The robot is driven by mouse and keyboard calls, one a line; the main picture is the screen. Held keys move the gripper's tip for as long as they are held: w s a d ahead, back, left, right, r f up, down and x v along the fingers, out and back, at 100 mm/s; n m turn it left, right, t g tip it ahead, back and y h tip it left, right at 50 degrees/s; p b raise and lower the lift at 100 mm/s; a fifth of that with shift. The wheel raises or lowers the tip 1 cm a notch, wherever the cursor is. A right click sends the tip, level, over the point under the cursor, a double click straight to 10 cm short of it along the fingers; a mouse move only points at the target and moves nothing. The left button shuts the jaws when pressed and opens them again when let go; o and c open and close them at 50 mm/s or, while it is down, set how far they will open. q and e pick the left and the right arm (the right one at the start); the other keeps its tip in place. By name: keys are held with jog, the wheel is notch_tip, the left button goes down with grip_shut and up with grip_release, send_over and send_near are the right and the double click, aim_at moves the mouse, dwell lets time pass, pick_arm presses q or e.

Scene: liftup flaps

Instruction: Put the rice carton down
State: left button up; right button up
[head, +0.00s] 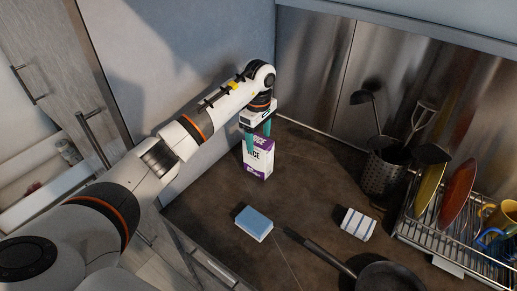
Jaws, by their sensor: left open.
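The rice carton (260,164) is a white and purple box with dark lettering. It stands upright on the dark countertop (208,195), near the back corner by the wall. My left gripper (257,130), with teal fingers, points down at the top of the carton. Its fingers are open and overlap the carton's upper part in the picture. Whether they touch it I cannot tell. My right gripper is not in view.
A utensil holder (385,174) and a dish rack (447,243) with plates and mugs stand at the right. Counter between carton and cloth is clear.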

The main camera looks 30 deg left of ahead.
pick_arm(q)
notch_tip(320, 180, up, 7)
jog(key=shift+b, duration=0.75)
